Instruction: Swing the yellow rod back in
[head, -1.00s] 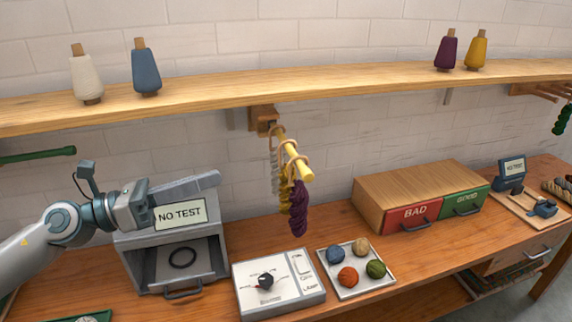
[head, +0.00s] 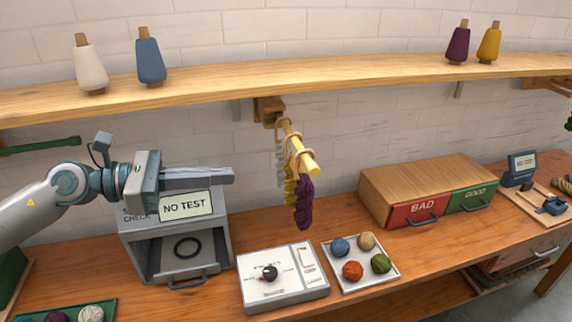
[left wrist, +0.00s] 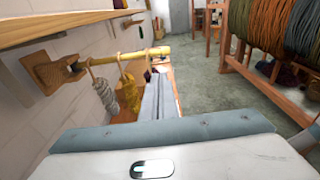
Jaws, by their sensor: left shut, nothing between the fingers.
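The yellow rod (head: 311,164) juts out from a wooden wall bracket (head: 268,109) under the shelf, its free end toward me and slightly right. It also shows in the left wrist view (left wrist: 115,59). Skeins hang from it on loops: a pale grey one (left wrist: 107,96), a yellow one (left wrist: 130,93) and a purple one (head: 304,203) nearest the free end. My left gripper (head: 232,174) is shut and empty, left of the rod and skeins, with a visible gap in the head view. Its fingers (left wrist: 158,98) point toward the rod in the wrist view. My right gripper is out of view.
Below my left gripper stands a grey box with a "NO TEST" sign (head: 185,206). A switch panel (head: 283,293), a tray of wool balls (head: 388,277) and the BAD/GOOD drawers (head: 425,180) stand on the bench. The shelf (head: 330,80) runs above the rod.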

